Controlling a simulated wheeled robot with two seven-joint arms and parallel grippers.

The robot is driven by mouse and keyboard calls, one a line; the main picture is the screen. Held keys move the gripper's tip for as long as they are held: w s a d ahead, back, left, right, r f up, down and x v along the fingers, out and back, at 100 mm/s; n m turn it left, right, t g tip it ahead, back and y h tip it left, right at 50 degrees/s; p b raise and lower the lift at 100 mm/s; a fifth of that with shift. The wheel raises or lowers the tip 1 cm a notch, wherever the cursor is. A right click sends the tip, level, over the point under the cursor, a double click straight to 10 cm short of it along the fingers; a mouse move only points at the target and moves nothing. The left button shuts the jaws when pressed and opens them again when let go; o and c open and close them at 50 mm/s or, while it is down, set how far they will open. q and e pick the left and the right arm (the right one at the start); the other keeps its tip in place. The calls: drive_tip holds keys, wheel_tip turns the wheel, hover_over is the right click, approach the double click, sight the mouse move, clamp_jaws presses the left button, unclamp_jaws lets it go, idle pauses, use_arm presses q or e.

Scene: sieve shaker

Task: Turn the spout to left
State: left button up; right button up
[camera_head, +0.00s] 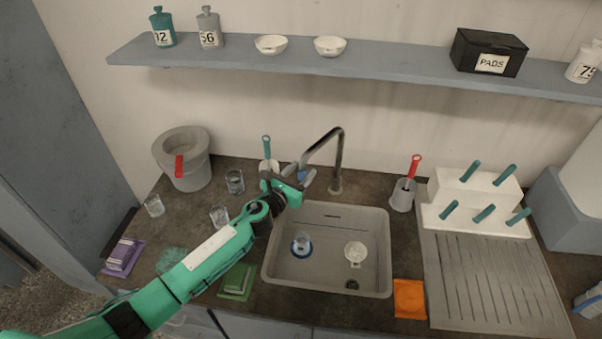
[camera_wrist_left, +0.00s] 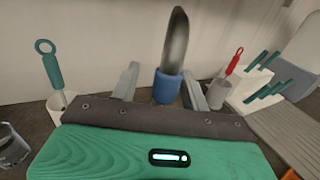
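The spout (camera_head: 340,150) is a dark grey arched faucet pipe behind the sink. It rises from its base and bends over to the left, ending in a blue tip (camera_head: 302,175). My left gripper (camera_head: 307,179) is at this tip. In the left wrist view the grey pipe (camera_wrist_left: 177,42) runs down to the blue tip (camera_wrist_left: 167,87), which shows between my two grey fingers (camera_wrist_left: 161,88). The fingers are apart, with a visible gap on the left side of the tip. Whether the right finger touches it I cannot tell. My right gripper is not in view.
The sink (camera_head: 375,225) holds a blue-rimmed glass (camera_head: 301,244) and a white strainer-like item (camera_head: 355,253). A white cup with a teal-handled brush (camera_head: 267,150) stands left of the spout. A grey cup with a red-handled brush (camera_head: 402,196) stands right. Glasses and a bucket (camera_head: 190,178) stand left.

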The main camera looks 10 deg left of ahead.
use_arm(q)
drive_tip(key=shift+s+d, duration=0.1)
drive_tip(key=shift+s, duration=0.25)
drive_tip(key=b+v, duration=0.3)
drive_tip(key=v, duration=1)
drive_tip(key=shift+a, duration=0.25)
